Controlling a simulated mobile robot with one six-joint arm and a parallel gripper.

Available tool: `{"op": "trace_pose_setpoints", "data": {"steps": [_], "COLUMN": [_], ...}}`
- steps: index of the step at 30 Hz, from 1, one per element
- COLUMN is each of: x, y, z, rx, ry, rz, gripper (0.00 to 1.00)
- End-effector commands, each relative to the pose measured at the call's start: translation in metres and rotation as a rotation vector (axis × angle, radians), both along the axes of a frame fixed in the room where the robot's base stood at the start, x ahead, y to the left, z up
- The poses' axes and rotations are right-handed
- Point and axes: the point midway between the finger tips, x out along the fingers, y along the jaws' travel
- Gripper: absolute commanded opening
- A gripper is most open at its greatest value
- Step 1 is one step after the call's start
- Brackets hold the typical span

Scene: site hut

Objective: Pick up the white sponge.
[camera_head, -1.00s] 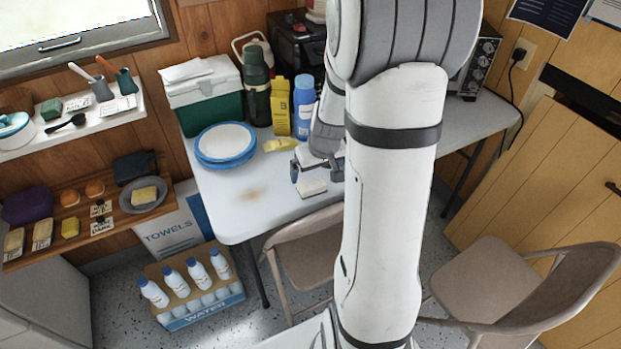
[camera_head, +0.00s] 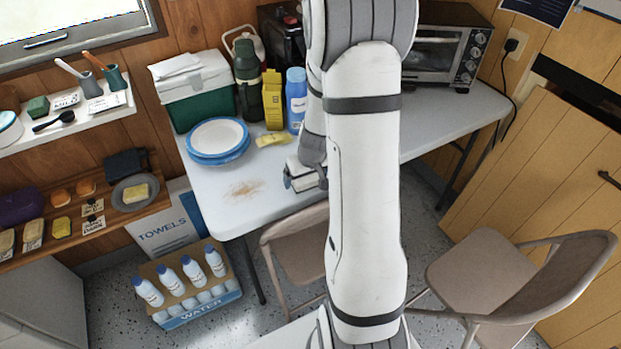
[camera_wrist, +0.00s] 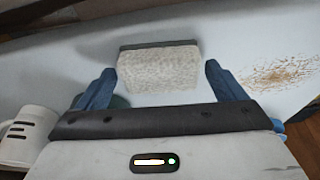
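The white sponge (camera_wrist: 160,68) lies on the white table (camera_head: 215,200). In the wrist view it is a pale, rough block with a dark grey layer along its far edge. My gripper (camera_wrist: 160,75) is open, with one blue finger on each side of the sponge and a small gap showing on both sides. In the head view my gripper (camera_head: 305,182) is low over the table near its front edge, and the sponge cannot be clearly told apart from it there.
Brown crumbs (camera_head: 243,188) lie left of my gripper. A yellow item (camera_head: 271,140), blue-rimmed plates (camera_head: 218,138), a yellow carton (camera_head: 272,103) and a blue bottle (camera_head: 296,98) stand behind. A white mug (camera_wrist: 25,132) shows in the wrist view. A folding chair (camera_head: 292,245) stands at the front edge.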

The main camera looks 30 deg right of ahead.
Motion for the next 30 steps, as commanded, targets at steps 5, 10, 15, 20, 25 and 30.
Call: {"op": "trace_pose_setpoints", "data": {"steps": [5,10,15,20,25,30], "x": [0.0,0.0,0.0,0.0,0.001,0.001], "y": [0.0,0.001,0.001,0.001,0.001,0.001], "z": [0.0,0.0,0.0,0.001,0.017,0.052], "rx": [0.0,0.0,0.0,0.001,-0.001,-0.002], "ry": [0.0,0.0,0.0,0.0,-0.004,-0.005], "rz": [0.0,0.001,0.001,0.001,0.003,0.003], "gripper": [0.75,0.61,0.51,0.5,0.5,0.5]}}
